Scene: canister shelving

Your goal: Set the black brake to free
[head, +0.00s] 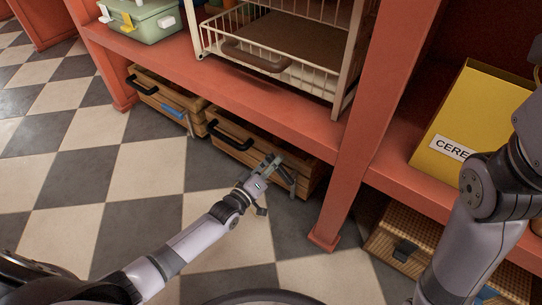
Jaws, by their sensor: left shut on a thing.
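A wooden crate (232,139) with a black front handle (229,136) stands on the floor under the lower shelf. My left gripper (276,163) is at the right end of the crate's front. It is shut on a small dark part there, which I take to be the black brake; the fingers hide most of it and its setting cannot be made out. A grey lever-like piece (287,178) hangs right beside the fingers. My right arm rises at the right edge; only a cut-off bit of its gripper seems to show there.
Another wooden crate (150,88) with a blue tab (173,110) stands to the left. A red post (350,160) stands right of my left gripper. Above are a white wire basket (318,82), a green box (150,24) and a yellow cereal box (462,118). The checkered floor in front is clear.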

